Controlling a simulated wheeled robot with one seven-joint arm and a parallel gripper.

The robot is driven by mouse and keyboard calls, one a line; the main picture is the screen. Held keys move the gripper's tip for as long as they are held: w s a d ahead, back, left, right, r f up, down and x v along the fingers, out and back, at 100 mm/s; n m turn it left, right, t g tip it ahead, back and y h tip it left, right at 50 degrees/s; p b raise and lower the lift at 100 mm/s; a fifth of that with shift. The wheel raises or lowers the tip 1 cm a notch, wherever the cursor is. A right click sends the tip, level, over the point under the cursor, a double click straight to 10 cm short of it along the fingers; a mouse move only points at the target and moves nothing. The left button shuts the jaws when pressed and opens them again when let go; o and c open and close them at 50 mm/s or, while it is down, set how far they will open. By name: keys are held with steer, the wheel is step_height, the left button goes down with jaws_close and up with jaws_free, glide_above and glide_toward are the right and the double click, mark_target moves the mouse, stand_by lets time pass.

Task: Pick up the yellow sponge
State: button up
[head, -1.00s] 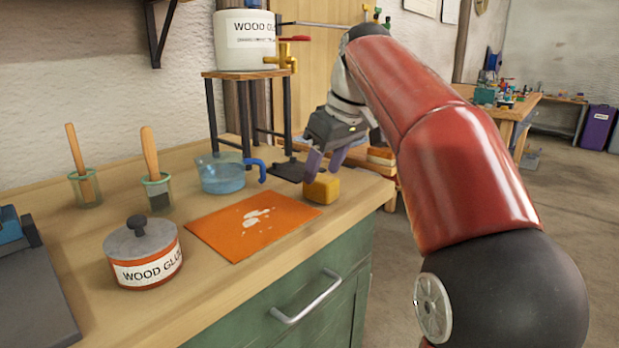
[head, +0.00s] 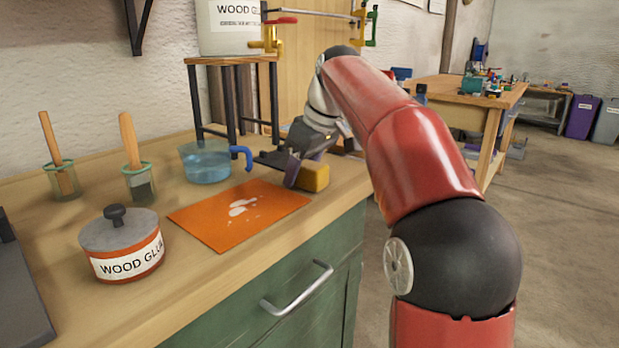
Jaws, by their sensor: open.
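The yellow sponge (head: 316,178) is a small block on the wooden worktop, just right of the orange sheet's far corner. My gripper (head: 304,172) is low at the sponge, with its purple-grey fingers pointing down. One finger shows at the sponge's left side, in front of part of it. The other finger is mostly hidden behind the sponge or the hand. The jaws are open, and I cannot tell whether a finger touches the sponge.
An orange sheet (head: 225,222) with white smears lies left of the sponge. A blue-handled jug of water (head: 206,165) and a black-legged stand (head: 232,61) are behind. A wood glue pot (head: 122,246) and two brush jars stand further left. The worktop edge (head: 335,205) is close by.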

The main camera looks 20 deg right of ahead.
steer(key=c, duration=0.7)
steer(key=shift+r, duration=0.15)
step_height(320, 180, up, 6)
steer(key=shift+f+p, duration=0.1)
steer(key=shift+p, duration=1.15)
steer(key=shift+r+b, duration=0.3)
steer(key=shift+r, duration=1.65)
steer(key=o, duration=0.4)
steer(key=c, duration=0.4)
